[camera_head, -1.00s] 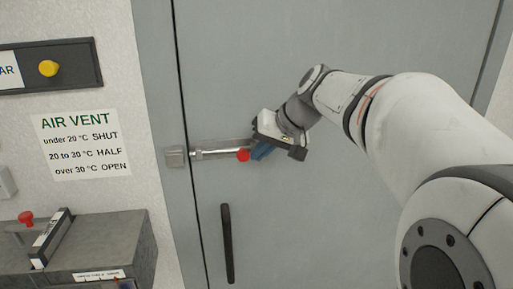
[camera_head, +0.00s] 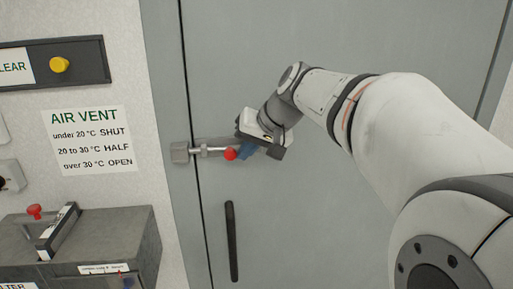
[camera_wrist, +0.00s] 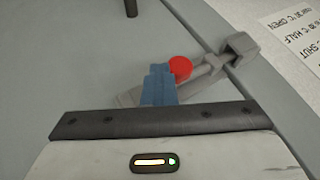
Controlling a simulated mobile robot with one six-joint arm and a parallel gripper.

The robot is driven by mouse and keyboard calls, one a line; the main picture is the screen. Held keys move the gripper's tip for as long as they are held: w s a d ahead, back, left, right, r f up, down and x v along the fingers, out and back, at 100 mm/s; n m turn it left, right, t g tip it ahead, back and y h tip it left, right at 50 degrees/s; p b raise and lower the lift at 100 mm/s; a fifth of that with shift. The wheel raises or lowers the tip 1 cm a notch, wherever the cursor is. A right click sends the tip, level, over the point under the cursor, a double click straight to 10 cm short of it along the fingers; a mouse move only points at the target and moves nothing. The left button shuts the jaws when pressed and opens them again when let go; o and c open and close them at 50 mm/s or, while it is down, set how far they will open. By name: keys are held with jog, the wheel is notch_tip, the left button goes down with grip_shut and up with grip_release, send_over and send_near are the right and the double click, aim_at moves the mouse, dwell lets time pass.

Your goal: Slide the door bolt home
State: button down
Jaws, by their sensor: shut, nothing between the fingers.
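The door bolt is a metal rod (camera_head: 210,150) with a red knob (camera_head: 230,154), lying across the door's left edge. Its left end reaches the grey keeper block (camera_head: 180,152) on the frame; how deep it sits in there I cannot tell. My gripper (camera_head: 245,151) is shut and empty, its blue fingers just right of the knob. In the wrist view, the blue fingertips (camera_wrist: 159,85) stand right beside the red knob (camera_wrist: 181,67) and seem to touch it, on the side away from the keeper (camera_wrist: 239,45). The fingers hide part of the bolt's mount.
The grey door (camera_head: 330,215) has a dark vertical handle (camera_head: 232,242) below the bolt. Left on the wall are an air vent sign (camera_head: 90,140), a panel with a yellow button (camera_head: 59,65), and a grey box with a red knob (camera_head: 35,211).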

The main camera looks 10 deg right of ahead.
jog(key=s+d+r+b, duration=0.3)
jog(key=s+d+r, duration=0.3)
jog(key=d+r, duration=0.1)
jog(key=shift+d, duration=0.4)
jog(key=shift+w, duration=0.1)
